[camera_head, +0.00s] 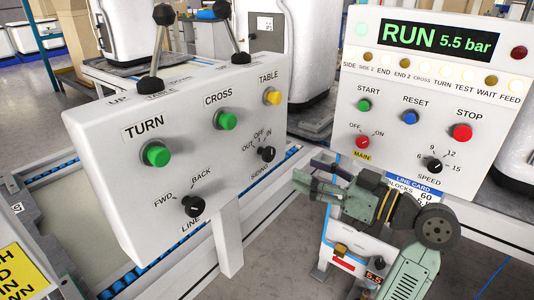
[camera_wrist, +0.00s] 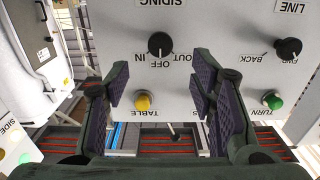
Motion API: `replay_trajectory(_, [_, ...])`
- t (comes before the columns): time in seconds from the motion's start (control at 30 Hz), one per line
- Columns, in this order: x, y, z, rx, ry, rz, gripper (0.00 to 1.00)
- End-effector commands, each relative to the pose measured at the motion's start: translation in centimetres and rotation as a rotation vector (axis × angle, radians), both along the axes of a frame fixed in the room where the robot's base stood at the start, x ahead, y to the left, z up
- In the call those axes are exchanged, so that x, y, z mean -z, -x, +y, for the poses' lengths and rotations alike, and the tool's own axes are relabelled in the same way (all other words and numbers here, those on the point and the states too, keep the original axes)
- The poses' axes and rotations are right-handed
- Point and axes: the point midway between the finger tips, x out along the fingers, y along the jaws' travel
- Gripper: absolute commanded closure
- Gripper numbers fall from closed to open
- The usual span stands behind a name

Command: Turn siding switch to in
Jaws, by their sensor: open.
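The siding switch (camera_head: 267,153) is a black rotary knob at the lower right of the white control box, with OUT, OFF and IN printed around it. In the wrist view, which shows the panel upside down, the knob (camera_wrist: 160,43) sits above the gap between my fingers. Its white mark appears to face OFF. My gripper (camera_head: 306,176) is open and empty, to the right of the knob in the head view. In the wrist view its two dark-padded fingers (camera_wrist: 160,92) are spread wide, apart from the knob.
The white control box (camera_head: 95,135) also carries a black LINE knob (camera_head: 193,206), green TURN (camera_head: 156,154) and CROSS (camera_head: 225,120) buttons, a yellow TABLE button (camera_head: 273,97) and two levers on top. A RUN panel (camera_head: 440,70) stands at right. Blue-edged conveyor rails run below.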

Motion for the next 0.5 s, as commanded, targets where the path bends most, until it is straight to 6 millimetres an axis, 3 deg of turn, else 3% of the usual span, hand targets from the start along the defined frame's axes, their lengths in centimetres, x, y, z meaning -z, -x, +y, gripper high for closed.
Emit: replay_trajectory(0.5, [-0.1, -5.1, 7.2, -0.003, 0.0, 0.001, 0.49])
